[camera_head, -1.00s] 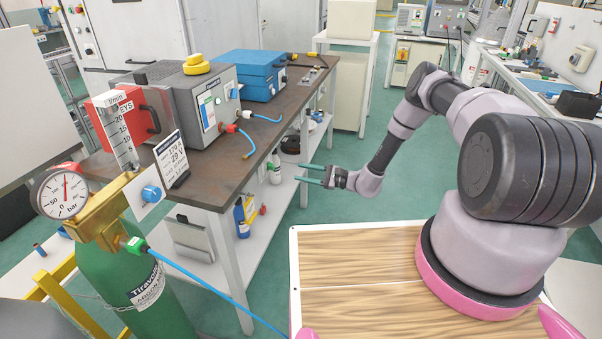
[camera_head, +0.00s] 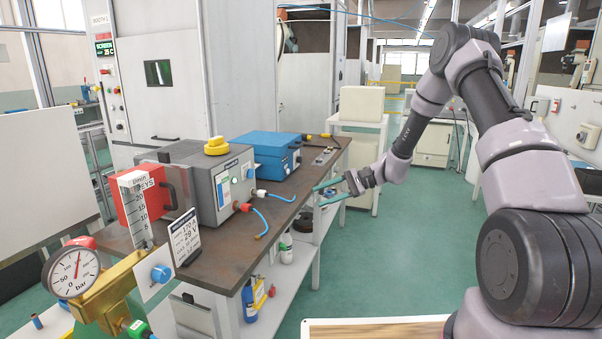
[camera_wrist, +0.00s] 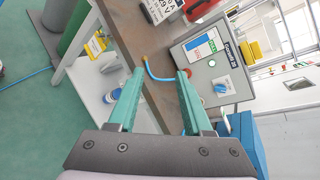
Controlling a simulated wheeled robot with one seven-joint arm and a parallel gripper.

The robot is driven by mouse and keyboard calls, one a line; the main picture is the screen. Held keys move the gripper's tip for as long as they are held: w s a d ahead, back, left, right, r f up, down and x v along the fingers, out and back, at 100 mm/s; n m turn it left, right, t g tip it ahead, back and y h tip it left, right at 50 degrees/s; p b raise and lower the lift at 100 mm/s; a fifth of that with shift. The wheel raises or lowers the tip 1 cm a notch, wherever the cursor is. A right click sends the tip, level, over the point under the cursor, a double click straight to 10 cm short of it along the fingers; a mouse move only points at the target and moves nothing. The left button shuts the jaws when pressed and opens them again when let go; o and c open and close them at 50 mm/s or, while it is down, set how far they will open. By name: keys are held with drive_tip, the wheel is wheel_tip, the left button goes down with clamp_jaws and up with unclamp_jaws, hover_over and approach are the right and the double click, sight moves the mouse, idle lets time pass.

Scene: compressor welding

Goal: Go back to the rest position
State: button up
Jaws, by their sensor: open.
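My gripper (camera_head: 328,192) is open and empty, its two green fingers pointing left toward the workbench (camera_head: 262,216) in the head view. My arm is raised and bent at the right. In the wrist view my gripper (camera_wrist: 158,80) is also open, with a bare part of the bench and a blue hose (camera_wrist: 155,73) beyond the fingertips. Nothing is between the fingers.
The bench bears a grey machine (camera_head: 205,185), a blue case (camera_head: 265,155) and a red box (camera_head: 141,192). A gas regulator with a gauge (camera_head: 72,272) stands at the front left. A white cabinet (camera_head: 361,104) stands behind. Green floor (camera_head: 400,245) is clear right of the bench.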

drive_tip(key=s+d+r+n+t+h, duration=0.1)
drive_tip(key=s+d+r+n+h, duration=0.15)
drive_tip(key=s+r, duration=0.55)
drive_tip(key=s+d+r+n+h, duration=0.1)
drive_tip(key=s+d+r+h, duration=0.3)
drive_tip(key=r, duration=0.8)
drive_tip(key=s+d+r+t+h, duration=0.2)
drive_tip(key=s+d+r, duration=0.3)
drive_tip(key=s, duration=0.4)
drive_tip(key=s+d+r+t+h, duration=0.3)
drive_tip(key=s+d+r+t, duration=0.2)
drive_tip(key=s, duration=0.4)
drive_tip(key=shift+s+d+r, duration=0.15)
drive_tip(key=shift+d+r, duration=0.15)
drive_tip(key=shift+d, duration=0.1)
